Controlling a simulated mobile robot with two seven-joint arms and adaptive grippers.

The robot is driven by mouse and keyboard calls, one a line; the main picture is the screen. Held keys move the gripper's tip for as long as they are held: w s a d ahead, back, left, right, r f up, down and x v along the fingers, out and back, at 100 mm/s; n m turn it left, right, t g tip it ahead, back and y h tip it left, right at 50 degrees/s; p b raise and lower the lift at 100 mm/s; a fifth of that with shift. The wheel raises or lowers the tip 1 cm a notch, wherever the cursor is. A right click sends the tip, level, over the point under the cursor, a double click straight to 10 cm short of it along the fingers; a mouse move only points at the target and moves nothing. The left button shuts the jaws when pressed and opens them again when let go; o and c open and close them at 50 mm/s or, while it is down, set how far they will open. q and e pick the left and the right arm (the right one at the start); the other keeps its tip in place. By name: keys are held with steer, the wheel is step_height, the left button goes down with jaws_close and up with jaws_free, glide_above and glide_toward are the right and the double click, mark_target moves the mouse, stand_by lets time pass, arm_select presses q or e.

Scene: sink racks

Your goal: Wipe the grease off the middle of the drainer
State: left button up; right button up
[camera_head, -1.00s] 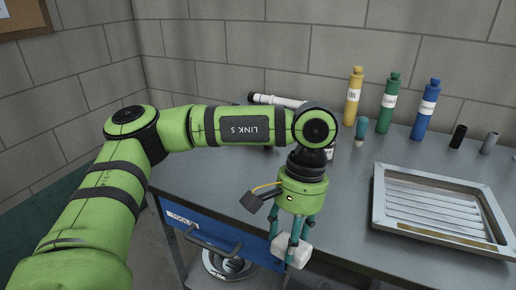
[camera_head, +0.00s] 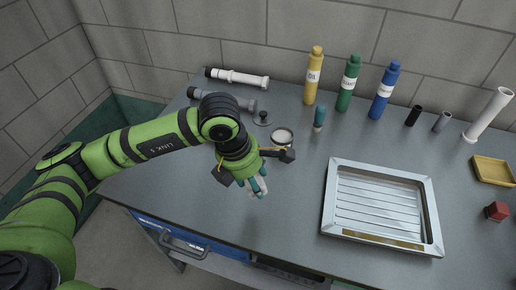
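The metal drainer (camera_head: 330,212) lies flat on the right part of the bench, with a raised rim and slanted slats. A yellowish-brown strip (camera_head: 368,238) shows along its near inner edge; I cannot tell whether it is grease or a reflection. No clear grease mark shows on the middle slats. My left gripper (camera_head: 257,188) is over the bench to the left of the drainer, apart from it. Its teal fingers are shut on a small white block (camera_head: 253,186), mostly hidden by the fingers. My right gripper is not in view.
Yellow (camera_head: 313,78), green (camera_head: 347,86) and blue (camera_head: 384,92) bottles stand behind the drainer. A teal-handled item (camera_head: 319,117) and a round lidded dish (camera_head: 282,136) are nearer. A yellow tray (camera_head: 494,170) and red block (camera_head: 497,211) lie right. Bench between gripper and drainer is clear.

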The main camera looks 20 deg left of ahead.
arm_select(q)
steer(key=shift+w+r+n, duration=0.3)
steer(key=shift+w+n, duration=0.05)
steer(key=shift+n, duration=0.35)
steer(key=shift+f, duration=0.15)
steer(key=shift+s+f, duration=0.15)
steer(key=shift+f, duration=0.35)
step_height(320, 180, down, 4)
steer(key=shift+r+b, duration=0.15)
steer(key=shift+b, duration=0.95)
steer(key=shift+f+b, duration=0.3)
steer(key=shift+f, duration=0.45)
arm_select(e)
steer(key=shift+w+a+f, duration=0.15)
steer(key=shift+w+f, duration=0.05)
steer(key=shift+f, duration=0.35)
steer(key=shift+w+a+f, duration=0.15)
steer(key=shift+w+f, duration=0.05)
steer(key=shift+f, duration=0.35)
arm_select(q)
steer(key=shift+f+b, duration=1.55)
steer(key=shift+b, duration=0.1)
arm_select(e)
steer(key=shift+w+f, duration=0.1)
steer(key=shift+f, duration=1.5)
arm_select(q)
steer(key=o, duration=1.1)
